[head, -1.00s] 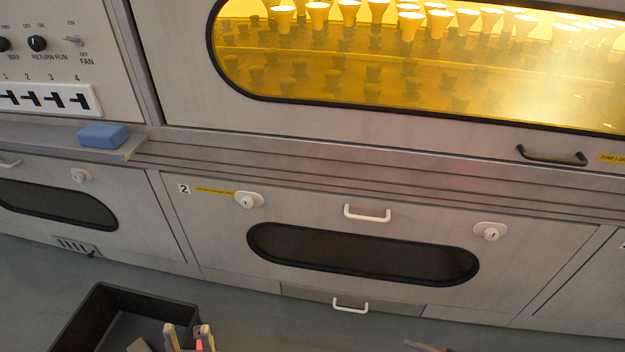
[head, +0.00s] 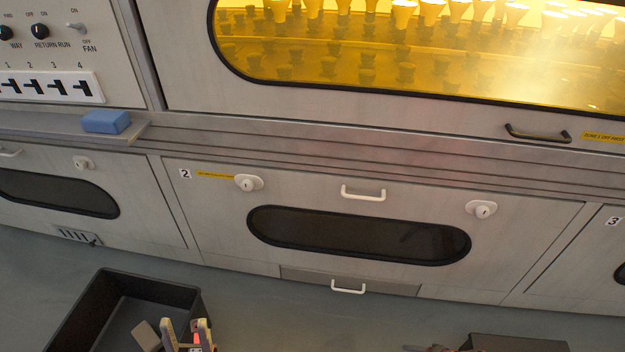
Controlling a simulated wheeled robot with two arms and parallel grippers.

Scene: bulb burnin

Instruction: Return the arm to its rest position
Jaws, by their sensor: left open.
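My left gripper (head: 188,332) shows at the bottom of the head view, in front of the dark tray. Its two pale fingers point up and stand apart, so it is open. A small red patch shows between them. A grey-brown block-like piece (head: 147,336) shows just left of the fingers; I cannot tell what it is. At the bottom edge, right of centre, a small reddish and dark part shows, too cut off to identify.
A black open tray (head: 75,308) stands at the lower left. A dark box (head: 515,342) shows at the bottom right. The cabinet has a closed door 2 with a white handle (head: 363,194). A blue block (head: 106,121) lies on the ledge. Lit bulbs (head: 403,15) stand behind the yellow window.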

